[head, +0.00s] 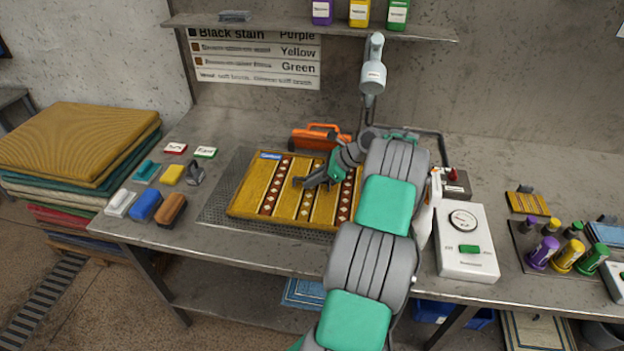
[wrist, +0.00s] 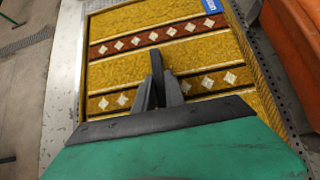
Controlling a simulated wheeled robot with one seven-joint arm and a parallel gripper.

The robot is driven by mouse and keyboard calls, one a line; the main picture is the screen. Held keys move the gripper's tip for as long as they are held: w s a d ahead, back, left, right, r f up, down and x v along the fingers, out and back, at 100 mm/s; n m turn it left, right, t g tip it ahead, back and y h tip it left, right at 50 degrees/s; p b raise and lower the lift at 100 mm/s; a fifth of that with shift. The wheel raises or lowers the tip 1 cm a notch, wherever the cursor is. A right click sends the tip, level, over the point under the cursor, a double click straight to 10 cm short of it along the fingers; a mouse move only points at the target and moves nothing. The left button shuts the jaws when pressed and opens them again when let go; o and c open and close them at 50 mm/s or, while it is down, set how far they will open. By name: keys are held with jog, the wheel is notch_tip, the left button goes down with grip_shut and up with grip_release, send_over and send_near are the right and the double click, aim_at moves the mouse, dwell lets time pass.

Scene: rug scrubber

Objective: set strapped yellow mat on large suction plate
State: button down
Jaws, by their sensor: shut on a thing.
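The yellow mat (head: 257,184) has brown-red bands of white diamonds, dark strips across it and a blue label at its back left corner. It is over the large grey perforated plate (head: 213,207), which shows along its left and front edges. I cannot tell whether the mat rests on the plate or hangs just above it. My gripper (head: 308,183) is at the middle of the mat, with its fingers shut on it, apparently at a dark strap. In the wrist view the fingers (wrist: 161,85) stand over the mat (wrist: 125,70); the grip itself is mostly hidden. My arm hides the mat's right end.
An orange tool (head: 318,137) stands behind the plate. Brushes (head: 147,206) and small blocks lie to its left. A white gauge box (head: 466,243) and several coloured bottles (head: 567,257) are at the right. A mat stack (head: 75,145) stands left of the table.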

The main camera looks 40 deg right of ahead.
jog(key=shift+f, duration=0.2)
jog(key=c, duration=1.3)
grip_release()
jog(key=shift+f, duration=0.1)
jog(key=v, duration=0.7)
jog(key=shift+s+d+r, duration=0.1)
jog(key=shift+s+r, duration=0.15)
jog(key=shift+r, duration=0.05)
jog(key=shift+r+p, duration=0.25)
jog(key=shift+p, duration=0.6)
jog(key=shift+f, duration=0.25)
